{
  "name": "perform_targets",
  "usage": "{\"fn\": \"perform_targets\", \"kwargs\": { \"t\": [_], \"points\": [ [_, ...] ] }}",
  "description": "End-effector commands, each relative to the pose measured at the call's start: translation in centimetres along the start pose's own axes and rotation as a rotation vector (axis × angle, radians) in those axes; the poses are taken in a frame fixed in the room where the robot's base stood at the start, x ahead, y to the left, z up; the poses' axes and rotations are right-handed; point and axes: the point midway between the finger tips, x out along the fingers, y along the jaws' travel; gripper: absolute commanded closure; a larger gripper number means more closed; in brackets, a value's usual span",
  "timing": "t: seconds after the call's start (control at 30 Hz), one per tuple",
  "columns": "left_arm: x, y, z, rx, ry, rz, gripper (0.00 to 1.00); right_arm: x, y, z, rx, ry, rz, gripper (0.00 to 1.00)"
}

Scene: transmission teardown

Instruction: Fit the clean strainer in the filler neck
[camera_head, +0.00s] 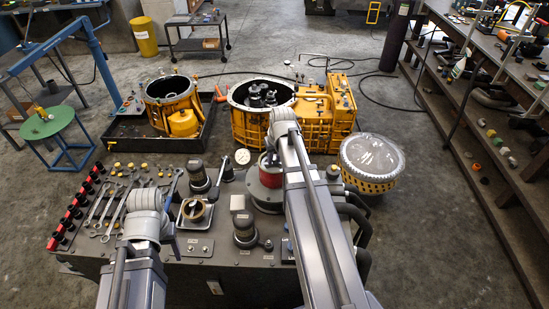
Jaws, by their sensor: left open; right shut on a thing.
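My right gripper (270,160) is over the right half of the dark bench unit, above a round grey housing (265,196). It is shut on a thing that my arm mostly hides. A red cylindrical part (269,175) shows just under it; I cannot tell whether it is held or belongs to the housing. My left gripper (172,222) is open over the left half of the bench, beside a small square tray with a brown ring (195,210). I cannot make out the clean strainer or the filler neck with certainty.
Dark cylinders (199,177) stand mid-bench. Behind are orange gearbox housings (312,118) and a black tray (125,142). A yellow drum-shaped part (371,160) stands right, and a shelf rack (480,150) beyond.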

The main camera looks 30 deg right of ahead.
Motion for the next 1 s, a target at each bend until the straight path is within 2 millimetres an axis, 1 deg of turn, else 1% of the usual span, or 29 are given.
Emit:
{"fn": "perform_targets", "kwargs": {
  "t": [0.4, 0.73, 1.0],
  "points": [
    [0.8, 0.1, -0.1, 0.0, 0.0, 0.0, 0.45, 0.8, 0.0, 0.2, 0.0, 0.0, 0.0, 1.0],
    [0.8, 0.1, -0.1, 0.0, 0.0, 0.0, 0.45, 0.8, 0.0, 0.2, 0.0, 0.0, 0.0, 1.0],
    [1.3, 0.1, -0.1, 0.0, 0.0, 0.0, 0.45, 1.3, 0.0, 0.3, 0.0, 0.0, 0.0, 1.0]
  ]
}}
